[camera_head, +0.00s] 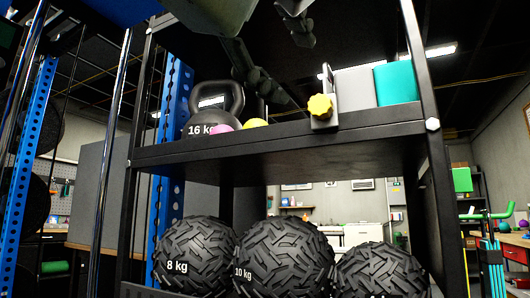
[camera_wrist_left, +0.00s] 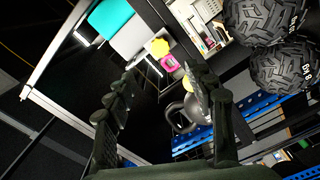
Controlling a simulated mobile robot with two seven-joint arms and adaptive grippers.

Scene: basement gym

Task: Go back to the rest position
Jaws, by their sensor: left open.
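My left gripper (camera_head: 295,72) hangs dark at the top middle of the head view, in front of and above the rack's upper shelf (camera_head: 290,140). Its two fingers are apart with nothing held between them. The left wrist view also shows the spread fingers of this gripper (camera_wrist_left: 162,72), with the shelf items beyond them. My right gripper is in neither view.
The upper shelf holds a 16 kg kettlebell (camera_head: 215,110), small pink and yellow items, a yellow knob (camera_head: 320,107), a grey block (camera_head: 355,90) and a teal block (camera_head: 397,83). Several treaded black balls (camera_head: 285,258) sit below. The rack's posts (camera_head: 428,150) stand close.

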